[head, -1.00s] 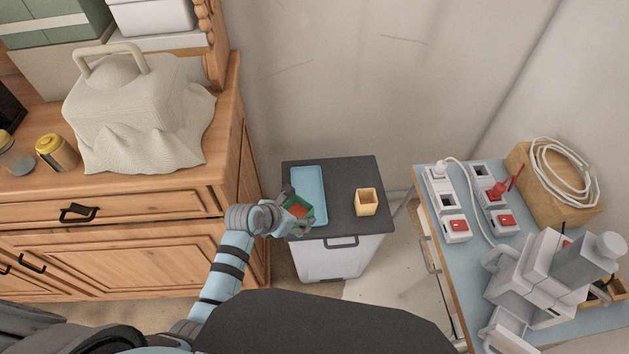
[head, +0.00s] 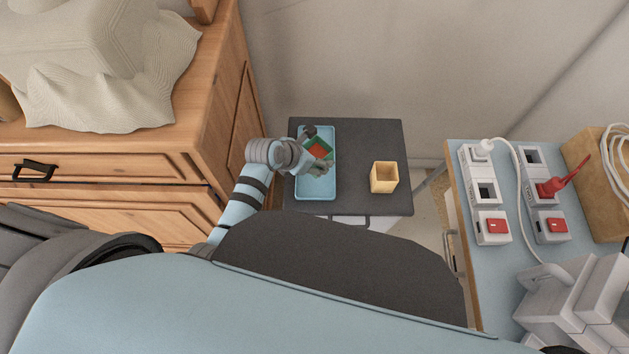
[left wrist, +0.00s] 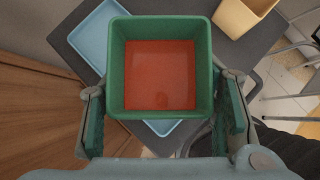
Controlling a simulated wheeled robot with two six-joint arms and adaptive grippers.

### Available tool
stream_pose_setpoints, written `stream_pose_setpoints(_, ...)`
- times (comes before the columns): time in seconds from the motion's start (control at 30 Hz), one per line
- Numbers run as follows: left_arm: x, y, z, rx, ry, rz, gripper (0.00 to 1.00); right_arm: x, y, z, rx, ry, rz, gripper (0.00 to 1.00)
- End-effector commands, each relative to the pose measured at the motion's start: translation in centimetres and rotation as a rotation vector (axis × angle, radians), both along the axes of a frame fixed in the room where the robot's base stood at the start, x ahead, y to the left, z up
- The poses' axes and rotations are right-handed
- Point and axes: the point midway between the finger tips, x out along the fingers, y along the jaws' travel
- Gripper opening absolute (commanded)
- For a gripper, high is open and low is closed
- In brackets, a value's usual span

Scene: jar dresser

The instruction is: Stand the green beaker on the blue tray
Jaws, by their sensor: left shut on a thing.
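The green beaker (head: 323,144) is a square, open-topped cup with a red-orange inside. It also shows in the left wrist view (left wrist: 118,65), seen from above between the fingers. My left gripper (head: 314,153) is shut on it and holds it over the blue tray (head: 315,188) in the head view. The tray also shows in the left wrist view (left wrist: 96,36), partly hidden below the beaker. I cannot tell whether the beaker's base touches the tray. My right gripper is not in view.
The tray lies on a dark-topped stand (head: 352,145). A yellow square cup (head: 384,178) stands to the tray's right. A wooden dresser (head: 205,120) is at left, and a blue-topped table (head: 490,265) with sockets and cables is at right.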

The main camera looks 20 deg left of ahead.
Motion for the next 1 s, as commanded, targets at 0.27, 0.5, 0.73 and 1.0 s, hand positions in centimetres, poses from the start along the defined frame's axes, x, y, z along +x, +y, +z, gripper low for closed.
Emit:
stream_pose_setpoints(0.27,0.1,0.1,-6.5,0.0,-0.002,0.003,0.2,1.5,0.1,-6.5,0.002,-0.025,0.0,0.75)
stream_pose_setpoints(0.5,0.1,0.2,-9.2,0.0,-0.004,0.004,0.2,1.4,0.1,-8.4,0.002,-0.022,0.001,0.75)
stream_pose_setpoints(0.73,0.1,0.2,-9.1,0.0,-0.002,0.005,0.2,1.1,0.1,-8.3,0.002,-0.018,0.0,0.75)
stream_pose_setpoints(1.0,0.1,0.2,-9.3,0.001,-0.002,0.005,0.75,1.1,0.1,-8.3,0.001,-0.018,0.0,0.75)
